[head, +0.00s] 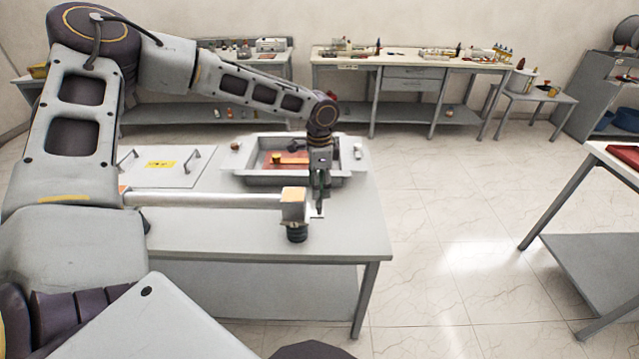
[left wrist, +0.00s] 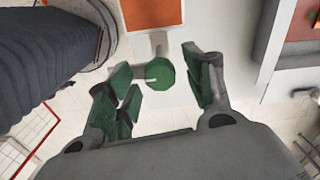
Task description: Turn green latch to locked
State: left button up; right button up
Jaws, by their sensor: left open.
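In the head view a dark ribbed knob (head: 296,233), which looks like the same latch, is under the orange-topped block (head: 294,205) at the end of a white bar. My left gripper (head: 319,196) is just right of the block. In the left wrist view its green-padded fingers (left wrist: 156,66) are open, one on each side of the latch, with visible gaps. My right gripper is not in view.
The white bar (head: 205,200) runs left from the block above the table (head: 345,240). A grey tray (head: 240,178) with an orange inside and a flat panel with two handles (head: 135,172) lie behind. Workbenches stand along the wall.

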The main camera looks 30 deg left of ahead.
pick_arm(q)
jog(key=c, duration=1)
jog(key=shift+c, duration=0.2)
jog(key=shift+m+p, duration=0.3)
jog(key=shift+m, duration=0.3)
jog(key=m+p, duration=0.1)
jog(key=m, duration=0.1)
jog(key=shift+r+m, duration=0.1)
jog(key=shift+m, duration=0.2)
jog(key=m+p, duration=0.1)
jog(key=m, duration=0.3)
jog(key=shift+m, duration=0.4)
jog(key=m+p, duration=0.1)
jog(key=m, duration=0.3)
jog(key=shift+m, duration=0.3)
jog(key=shift+m+p, duration=0.3)
jog(key=shift+m, duration=2)
